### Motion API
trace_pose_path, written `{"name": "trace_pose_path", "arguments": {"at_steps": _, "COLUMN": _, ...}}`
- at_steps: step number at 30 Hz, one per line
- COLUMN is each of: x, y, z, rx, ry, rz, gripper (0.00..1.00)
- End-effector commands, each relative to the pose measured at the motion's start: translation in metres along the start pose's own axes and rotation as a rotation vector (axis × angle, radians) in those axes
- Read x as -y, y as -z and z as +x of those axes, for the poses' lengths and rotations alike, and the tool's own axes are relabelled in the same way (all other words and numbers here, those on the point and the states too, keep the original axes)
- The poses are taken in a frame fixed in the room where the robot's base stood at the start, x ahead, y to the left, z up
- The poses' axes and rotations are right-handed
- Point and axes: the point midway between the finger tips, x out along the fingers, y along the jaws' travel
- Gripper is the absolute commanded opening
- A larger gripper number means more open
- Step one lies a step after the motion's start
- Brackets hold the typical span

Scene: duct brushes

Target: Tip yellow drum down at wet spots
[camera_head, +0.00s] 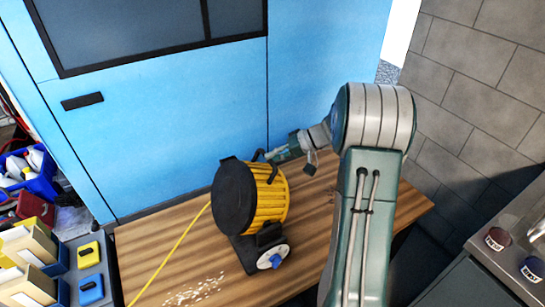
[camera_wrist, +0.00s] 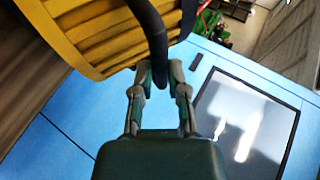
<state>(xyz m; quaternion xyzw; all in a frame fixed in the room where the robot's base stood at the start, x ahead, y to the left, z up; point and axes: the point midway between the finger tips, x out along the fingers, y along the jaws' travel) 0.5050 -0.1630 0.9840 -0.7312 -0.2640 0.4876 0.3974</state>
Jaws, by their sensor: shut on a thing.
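The yellow drum (camera_head: 270,198) has a ribbed side, a black round face turned to the left, and a black base below. It is at the middle of the wooden table and looks tilted; I cannot tell how firmly its base rests. My gripper (camera_head: 271,156) reaches it from the right and is shut on its black handle (camera_wrist: 150,28). In the wrist view the fingers (camera_wrist: 161,80) close around the black bar, beside the yellow ribs (camera_wrist: 95,35). Pale wet spots (camera_head: 195,291) lie on the table's front left, apart from the drum.
The wooden table (camera_head: 150,240) is otherwise bare, with a yellow cable (camera_head: 168,250) running from the drum to the front left. A blue panel wall (camera_head: 160,130) stands behind. Boxes (camera_head: 30,250) are at left; a counter with small jars (camera_head: 498,239) is at right.

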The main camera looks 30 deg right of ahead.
Motion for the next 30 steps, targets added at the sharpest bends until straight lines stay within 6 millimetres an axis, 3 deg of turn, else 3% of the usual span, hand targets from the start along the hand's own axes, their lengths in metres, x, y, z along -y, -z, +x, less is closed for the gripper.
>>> {"name": "trace_pose_path", "arguments": {"at_steps": 3, "x": -0.008, "y": -0.003, "z": 0.001, "rx": 0.005, "ry": -0.010, "rz": 0.012, "gripper": 0.00}}
{"name": "trace_pose_path", "arguments": {"at_steps": 4, "x": -0.008, "y": -0.003, "z": 0.001, "rx": 0.005, "ry": -0.010, "rz": 0.012, "gripper": 0.29}}
{"name": "trace_pose_path", "arguments": {"at_steps": 6, "x": -0.008, "y": -0.003, "z": 0.001, "rx": 0.005, "ry": -0.010, "rz": 0.012, "gripper": 0.54}}
{"name": "trace_pose_path", "arguments": {"at_steps": 17, "x": -0.004, "y": -0.002, "z": -0.003, "rx": 0.002, "ry": -0.007, "rz": 0.006, "gripper": 0.54}}
{"name": "trace_pose_path", "arguments": {"at_steps": 20, "x": -0.004, "y": -0.001, "z": -0.015, "rx": 0.000, "ry": -0.007, "rz": 0.005, "gripper": 0.54}}
{"name": "trace_pose_path", "arguments": {"at_steps": 30, "x": -0.007, "y": 0.000, "z": -0.084, "rx": -0.001, "ry": -0.008, "rz": 0.008, "gripper": 0.54}}
